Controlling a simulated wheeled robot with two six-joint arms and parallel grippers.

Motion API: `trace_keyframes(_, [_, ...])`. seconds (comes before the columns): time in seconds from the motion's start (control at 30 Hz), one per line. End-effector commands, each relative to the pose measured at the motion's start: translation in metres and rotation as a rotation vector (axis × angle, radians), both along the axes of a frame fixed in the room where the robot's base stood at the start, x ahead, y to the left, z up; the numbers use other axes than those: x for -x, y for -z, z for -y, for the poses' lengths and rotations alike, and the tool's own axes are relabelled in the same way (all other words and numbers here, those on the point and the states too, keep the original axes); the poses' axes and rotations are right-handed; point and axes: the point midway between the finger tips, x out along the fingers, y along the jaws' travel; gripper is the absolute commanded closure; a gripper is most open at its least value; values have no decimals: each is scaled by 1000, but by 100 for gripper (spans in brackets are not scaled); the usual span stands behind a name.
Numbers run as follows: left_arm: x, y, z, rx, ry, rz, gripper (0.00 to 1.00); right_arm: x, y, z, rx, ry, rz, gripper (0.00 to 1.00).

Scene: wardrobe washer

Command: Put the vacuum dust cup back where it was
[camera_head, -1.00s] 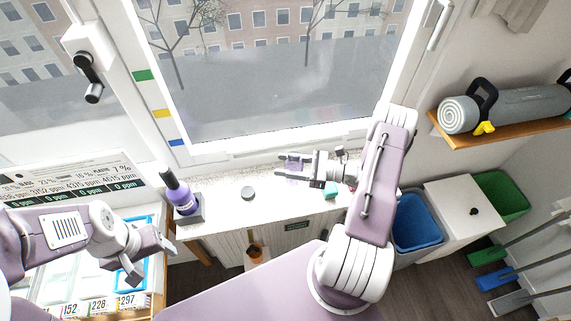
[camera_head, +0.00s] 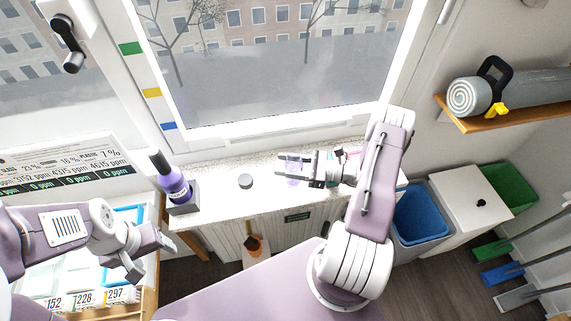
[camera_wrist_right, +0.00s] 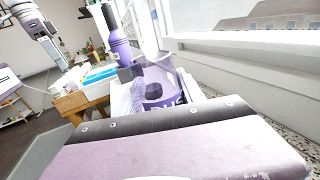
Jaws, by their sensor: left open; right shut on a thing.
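The dust cup is a clear, purple-tinted cup (camera_wrist_right: 160,72), held in my right gripper (camera_head: 290,168) above the counter; it also shows faintly between the fingers in the head view (camera_head: 293,172). My right gripper is shut on it. The purple handheld vacuum (camera_head: 176,186) stands upright in a grey dock at the counter's left end, apart from the cup; it also shows behind the cup in the right wrist view (camera_wrist_right: 118,45). My left gripper (camera_head: 150,255) is open and empty at lower left.
A blue bin (camera_head: 417,215) and green bin (camera_head: 508,187) stand at right. A shelf (camera_head: 510,110) holds a rolled mat. A tray table is below my left arm.

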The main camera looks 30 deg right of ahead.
Motion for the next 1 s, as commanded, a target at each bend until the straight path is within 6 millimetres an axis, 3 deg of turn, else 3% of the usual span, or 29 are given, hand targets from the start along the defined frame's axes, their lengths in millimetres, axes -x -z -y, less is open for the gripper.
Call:
trace_keyframes(0.53, [0, 7, 0, 0, 0, 0, 33, 0, 8, 0, 0, 0, 0, 98])
trace_keyframes(0.57, [0, 6, 0, 0, 0, 0, 33, 0, 7, 0, 0, 0, 0, 46])
trace_keyframes(0.63, [0, 6, 0, 0, 0, 0, 33, 0, 7, 0, 0, 0, 0, 29])
trace_keyframes(0.87, [0, 6, 0, 0, 0, 0, 33, 0, 7, 0, 0, 0, 0, 29])
trace_keyframes(0.93, [0, 6, 0, 0, 0, 0, 33, 0, 7, 0, 0, 0, 0, 15])
trace_keyframes(1.0, [0, 6, 0, 0, 0, 0, 33, 0, 7, 0, -1, 0, -1, 15])
